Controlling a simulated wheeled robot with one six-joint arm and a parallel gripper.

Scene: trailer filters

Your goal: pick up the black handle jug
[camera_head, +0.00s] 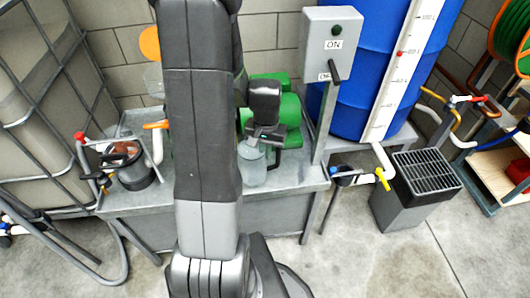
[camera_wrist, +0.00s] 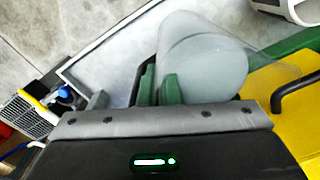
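A clear, pale jug (camera_head: 252,168) stands on the grey metal bench (camera_head: 285,183), just below my gripper (camera_head: 266,135) in the head view. In the wrist view the jug (camera_wrist: 205,60) is a see-through cylinder just beyond the fingers. Two dark green finger-like pieces (camera_wrist: 158,88) stand close together beside the jug's wall. Whether they touch the jug or hold its handle is not clear. A grey pot (camera_head: 133,172) with dark parts and reddish-brown contents stands at the bench's left.
Green containers (camera_head: 290,110) stand behind the jug. A grey control box (camera_head: 330,45) on a post and a large blue barrel (camera_head: 365,60) are to the right. A caged tank (camera_head: 40,110) is at left. Bare floor (camera_head: 350,255) lies in front.

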